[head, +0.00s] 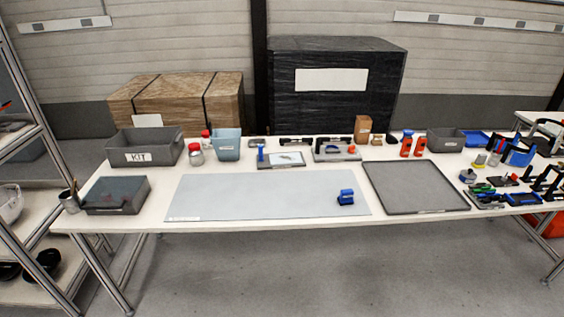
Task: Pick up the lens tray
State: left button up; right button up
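Several trays lie on the long white table, and I cannot tell for certain which is the lens tray. A small grey tray (262,162) with a pale flat piece (289,158) on it lies behind the mat, and a blue upright part (261,153) is at its left end. A large flat dark grey tray (415,187) with a low rim lies right of the mat and looks empty. A dark box with a smoky, see-through top (115,195) stands at the front left. Neither of my grippers is in view.
A pale grey mat (260,196) bears a blue clamp-like object (346,198). A KIT bin (146,157), a light blue bin (227,145) and red bottles (406,146) stand along the back. Tools crowd the right end. A metal shelf (35,150) stands left; the floor in front is clear.

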aim_at(291, 160)
jog(key=i+u, duration=0.25)
jog(key=i, duration=0.2)
jog(key=i+l+u, duration=0.1)
jog(key=i+u, duration=0.2)
jog(key=i, duration=0.15)
jog(key=i+l+u, duration=0.25)
jog(key=i, duration=0.2)
jog(key=i+l+u, duration=0.25)
jog(key=i, duration=0.15)
